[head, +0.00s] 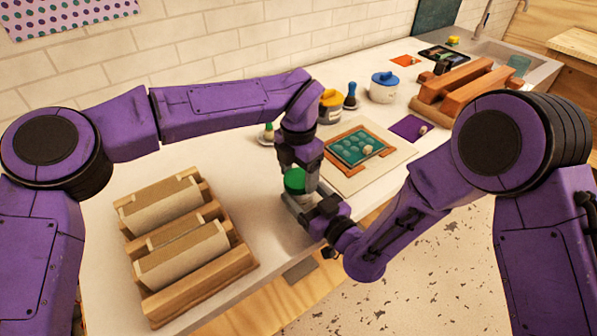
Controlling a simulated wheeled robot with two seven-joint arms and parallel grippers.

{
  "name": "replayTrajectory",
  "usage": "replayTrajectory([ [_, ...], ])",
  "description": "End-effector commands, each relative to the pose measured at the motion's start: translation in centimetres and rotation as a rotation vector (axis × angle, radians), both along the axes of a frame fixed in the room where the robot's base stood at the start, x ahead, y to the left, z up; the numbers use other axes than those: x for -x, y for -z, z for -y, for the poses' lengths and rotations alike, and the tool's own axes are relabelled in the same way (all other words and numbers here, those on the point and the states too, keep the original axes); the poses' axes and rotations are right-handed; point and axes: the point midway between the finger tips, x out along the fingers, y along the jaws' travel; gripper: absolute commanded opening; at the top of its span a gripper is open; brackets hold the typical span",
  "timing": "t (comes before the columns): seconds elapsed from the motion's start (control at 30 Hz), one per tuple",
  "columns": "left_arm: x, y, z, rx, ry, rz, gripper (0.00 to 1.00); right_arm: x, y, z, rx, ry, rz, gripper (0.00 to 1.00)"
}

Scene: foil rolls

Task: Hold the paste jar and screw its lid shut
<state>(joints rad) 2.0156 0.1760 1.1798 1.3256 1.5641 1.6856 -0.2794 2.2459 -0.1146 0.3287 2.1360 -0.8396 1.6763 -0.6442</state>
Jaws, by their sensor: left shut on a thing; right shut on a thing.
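The paste jar (296,199) stands upright near the front edge of the counter, mostly hidden by my grippers. Its green lid (294,181) sits on top of it. I cannot tell how tightly the lid is seated. My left gripper (298,168) points down from above and is shut on the green lid. My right gripper (306,207) reaches in from the right, low down, and is shut on the jar body.
A framed board with a green panel (359,143) lies to the right. Behind are a yellow-lidded jar (331,108) and a blue-lidded jar (384,90). The counter between rack and jar is clear.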

Motion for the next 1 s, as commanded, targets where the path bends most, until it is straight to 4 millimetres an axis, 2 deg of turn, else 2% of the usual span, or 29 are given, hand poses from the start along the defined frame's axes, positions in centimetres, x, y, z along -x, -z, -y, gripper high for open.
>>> replayTrajectory([
  [0.1, 0.1, 0.0, 0.0, 0.001, 0.227, -0.003, 0.35, 0.0, 0.1, 0.1, 0.001, 0.002, -0.002, 0.00],
  [0.27, 0.1, 0.0, 0.0, 0.000, 0.228, -0.002, 0.35, 0.0, 0.1, 0.1, 0.001, 0.002, -0.002, 0.00],
  [0.3, 0.1, 0.0, 0.0, 0.000, 0.228, -0.002, 0.84, 0.0, 0.1, 0.1, 0.001, 0.002, -0.002, 0.00],
  [0.37, 0.1, 0.0, 0.0, 0.000, 0.227, -0.002, 1.00, 0.0, 0.1, 0.1, 0.001, 0.002, -0.002, 0.00],
  [0.67, 0.0, -0.5, 0.0, 0.000, 0.225, 0.001, 1.00, 0.0, 0.1, 0.1, 0.002, 0.001, -0.001, 0.00],
  [0.77, 0.0, -1.9, 0.0, 0.000, 0.224, 0.002, 1.00, 0.0, 0.1, 0.1, 0.002, 0.001, -0.001, 0.00],
  [1.0, 0.0, -7.6, 0.0, 0.001, 0.224, 0.004, 1.00, 0.0, 0.1, 0.0, 0.002, 0.001, -0.001, 0.00],
])
